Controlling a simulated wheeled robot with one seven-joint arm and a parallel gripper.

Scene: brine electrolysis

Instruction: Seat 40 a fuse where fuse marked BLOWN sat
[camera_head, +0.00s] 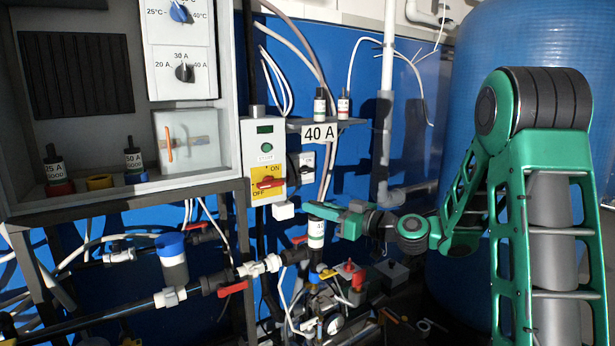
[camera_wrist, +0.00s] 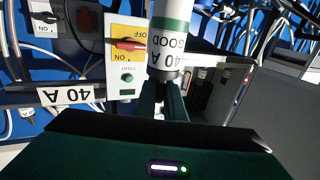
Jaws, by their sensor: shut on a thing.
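My gripper (camera_head: 335,216) is shut on a fuse (camera_head: 316,232) with a white label and green band. In the wrist view the fuse (camera_wrist: 170,45) reads 40 A GOOD, between the fingers of my gripper (camera_wrist: 163,95). It is in the air below the small shelf, apart from the cabinet. In the cabinet at left, a yellow socket (camera_head: 100,182) is empty. It stands between a red socket (camera_head: 60,188) with a 25 A fuse (camera_head: 55,165) and a blue socket (camera_head: 136,178) with a 50 A fuse (camera_head: 133,158).
The shelf (camera_head: 352,122) marked 40 A holds two more fuses, one with a green band (camera_head: 319,104) and one with a red band (camera_head: 343,104). A switch box (camera_head: 264,165) stands between my gripper and the cabinet (camera_head: 225,190). Pipes and valves fill the space below.

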